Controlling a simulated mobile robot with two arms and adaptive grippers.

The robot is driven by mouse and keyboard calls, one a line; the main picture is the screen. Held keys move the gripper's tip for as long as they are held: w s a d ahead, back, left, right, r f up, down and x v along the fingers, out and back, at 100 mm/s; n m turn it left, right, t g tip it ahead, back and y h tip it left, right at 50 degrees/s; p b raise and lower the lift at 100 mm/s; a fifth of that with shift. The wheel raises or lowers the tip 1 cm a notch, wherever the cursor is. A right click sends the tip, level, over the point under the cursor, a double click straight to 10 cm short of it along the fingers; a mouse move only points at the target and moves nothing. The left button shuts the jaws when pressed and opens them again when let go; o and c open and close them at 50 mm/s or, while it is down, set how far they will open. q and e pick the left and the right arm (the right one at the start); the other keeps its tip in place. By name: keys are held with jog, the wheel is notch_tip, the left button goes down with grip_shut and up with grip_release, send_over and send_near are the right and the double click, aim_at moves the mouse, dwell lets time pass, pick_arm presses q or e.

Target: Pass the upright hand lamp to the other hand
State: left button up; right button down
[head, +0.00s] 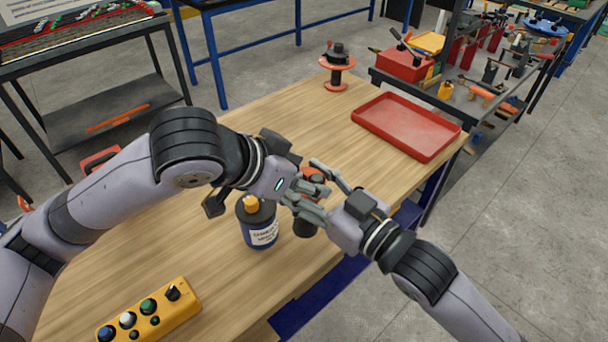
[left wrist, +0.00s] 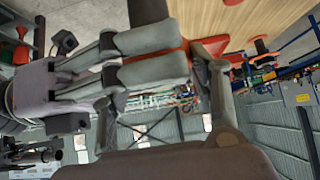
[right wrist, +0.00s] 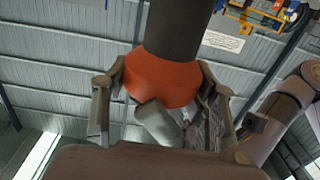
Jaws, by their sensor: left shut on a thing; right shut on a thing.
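The hand lamp has an orange-red part (head: 312,174) and a dark lower part (head: 304,228). It stands upright between my two hands, over the wooden table; fingers hide its middle. My left gripper (head: 306,198) is shut on it from the left. My right gripper (head: 322,192) is shut on it from the right. In the right wrist view, the lamp's orange collar (right wrist: 162,80) and black body (right wrist: 178,28) sit between the fingers. In the left wrist view, the other hand's grey fingers cover most of the lamp. I cannot tell whether the lamp touches the table.
A dark blue bottle (head: 258,226) with a yellow cap stands close left of the lamp. A yellow button box (head: 150,314) lies at the front left. A red tray (head: 406,126) and an orange-red spool-like stand (head: 337,68) are farther back. The table's middle back is clear.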

pick_arm(q)
jog(key=shift+s+d, duration=0.2)
jog(key=c, duration=0.5)
jog(key=shift+c, duration=0.4)
pick_arm(e)
jog(key=c, duration=1.1)
grip_release()
jog(key=shift+r, duration=0.1)
pick_arm(q)
jog(key=shift+w, duration=0.1)
pick_arm(e)
jog(key=o, duration=0.5)
jog(key=shift+o, duration=0.2)
pick_arm(q)
jog(key=shift+a, duration=0.1)
